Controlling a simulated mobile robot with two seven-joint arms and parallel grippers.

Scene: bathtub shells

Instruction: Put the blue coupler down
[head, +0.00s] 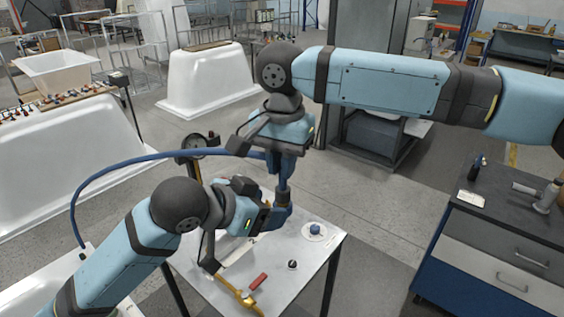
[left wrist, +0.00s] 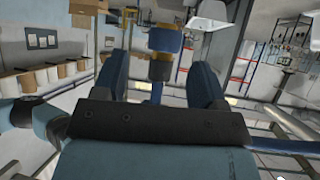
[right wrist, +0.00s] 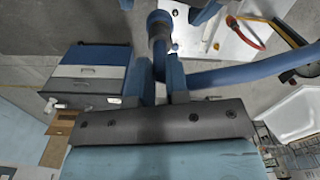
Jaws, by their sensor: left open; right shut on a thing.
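The blue coupler (right wrist: 158,28) sits on the end of a blue hose (head: 120,164). My right gripper (head: 280,165) is shut on it and holds it above the white table (head: 325,246), with the hose running off to the left in the head view. My left gripper (head: 284,207) is open just below, close to the right one. In the left wrist view, a blue and brass piece (left wrist: 164,42) shows between the left gripper's spread fingers (left wrist: 158,72). I cannot tell whether they touch it.
The table holds a blue knob on a white disc (head: 315,230), a black knob (head: 292,264), a red piece (head: 258,281) and a yellow tool (head: 238,290). A dial gauge (head: 196,140) stands behind. White tub shells (head: 208,80) stand at left, a drawer cabinet (head: 500,240) at right.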

